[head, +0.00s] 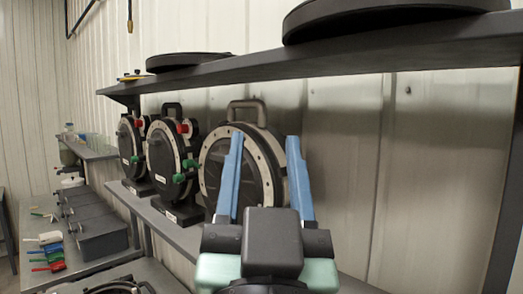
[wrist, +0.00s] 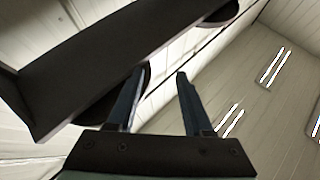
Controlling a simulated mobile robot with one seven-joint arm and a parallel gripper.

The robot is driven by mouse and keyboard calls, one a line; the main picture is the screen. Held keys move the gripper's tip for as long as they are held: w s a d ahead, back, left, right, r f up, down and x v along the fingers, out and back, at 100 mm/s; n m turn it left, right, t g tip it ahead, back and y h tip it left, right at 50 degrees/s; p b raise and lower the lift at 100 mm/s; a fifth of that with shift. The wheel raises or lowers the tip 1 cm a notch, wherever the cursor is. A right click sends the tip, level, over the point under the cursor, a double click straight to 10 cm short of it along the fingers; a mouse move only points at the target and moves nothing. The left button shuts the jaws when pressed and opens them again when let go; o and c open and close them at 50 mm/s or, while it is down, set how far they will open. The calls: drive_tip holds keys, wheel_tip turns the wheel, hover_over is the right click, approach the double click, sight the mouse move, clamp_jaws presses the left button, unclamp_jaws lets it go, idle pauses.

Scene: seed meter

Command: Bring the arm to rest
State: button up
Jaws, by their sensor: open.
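My gripper (head: 264,165) is in the lower middle of the head view, raised, with its two blue fingers apart and nothing between them. It stands in front of the nearest round seed meter (head: 266,150), and one finger covers part of that meter's face. The wrist view also shows my gripper (wrist: 156,88), open and empty, pointing up toward the ceiling and the underside of a dark shelf. Whether the fingers touch the meter or shelf cannot be told.
An upper shelf (head: 250,72) with dark discs (head: 375,14) runs above. Two more meters (head: 172,165) stand on the lower shelf (head: 180,232) to the left. A bench (head: 40,222) at left holds grey boxes (head: 100,238) and coloured scoops (head: 50,258). The wall at right looks bare.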

drive_tip(key=s+r+n+t, duration=0.1)
drive_tip(key=s+r+t, duration=0.1)
drive_tip(key=s+r, duration=0.3)
drive_tip(key=shift+s+a+r+t, duration=0.15)
drive_tip(key=shift+s+r+t, duration=0.05)
drive_tip(key=shift+r+t, duration=0.25)
